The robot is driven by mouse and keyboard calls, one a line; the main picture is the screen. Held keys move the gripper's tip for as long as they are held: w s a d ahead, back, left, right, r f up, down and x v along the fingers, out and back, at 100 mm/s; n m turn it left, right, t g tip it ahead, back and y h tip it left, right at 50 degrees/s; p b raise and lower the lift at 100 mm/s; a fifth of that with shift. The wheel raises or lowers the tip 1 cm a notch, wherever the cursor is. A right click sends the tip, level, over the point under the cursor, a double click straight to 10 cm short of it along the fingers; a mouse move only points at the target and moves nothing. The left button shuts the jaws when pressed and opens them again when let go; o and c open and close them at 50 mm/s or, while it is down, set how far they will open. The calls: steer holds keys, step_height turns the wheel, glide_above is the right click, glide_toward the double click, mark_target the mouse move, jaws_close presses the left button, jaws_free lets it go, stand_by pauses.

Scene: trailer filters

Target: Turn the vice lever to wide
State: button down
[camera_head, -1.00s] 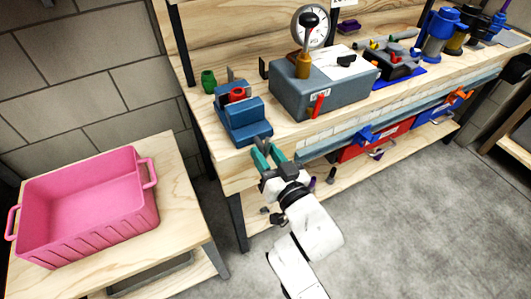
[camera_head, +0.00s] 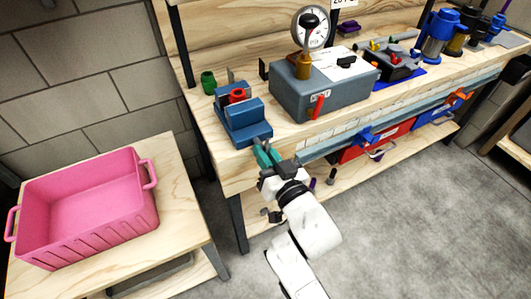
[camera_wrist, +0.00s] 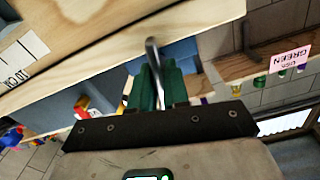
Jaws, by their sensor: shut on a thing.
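The blue vice (camera_head: 246,133) stands at the left front corner of the wooden workbench, with a red round part on top. My gripper (camera_head: 266,148) is at its front end, just off the bench edge. In the wrist view, the green fingers (camera_wrist: 153,85) are closed around a thin metal lever (camera_wrist: 151,50), whose rounded end sticks out past the fingertips. Part of the vice's blue body (camera_wrist: 180,52) shows behind the fingers. The fingers hide the lower part of the lever. A white label (camera_wrist: 22,60) with dark print lies on the wood; its words are not fully readable.
A grey box (camera_head: 325,90) with a red lever and a gauge (camera_head: 311,27) stands right of the vice. A green cup (camera_head: 208,82) is behind it. A pink crate (camera_head: 85,215) sits on a low table at left. Red and blue bins are under the bench. Grey floor is free at right.

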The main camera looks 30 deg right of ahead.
steer(key=n, duration=0.4)
steer(key=shift+n, duration=0.4)
steer(key=n, duration=0.5)
steer(key=shift+n+p, duration=0.3)
steer(key=n, duration=0.5)
steer(key=shift+p, duration=0.35)
steer(key=shift+n, duration=2.4)
steer(key=shift+f, duration=0.1)
steer(key=c, duration=1.2)
jaws_free()
steer(key=shift+p, duration=0.3)
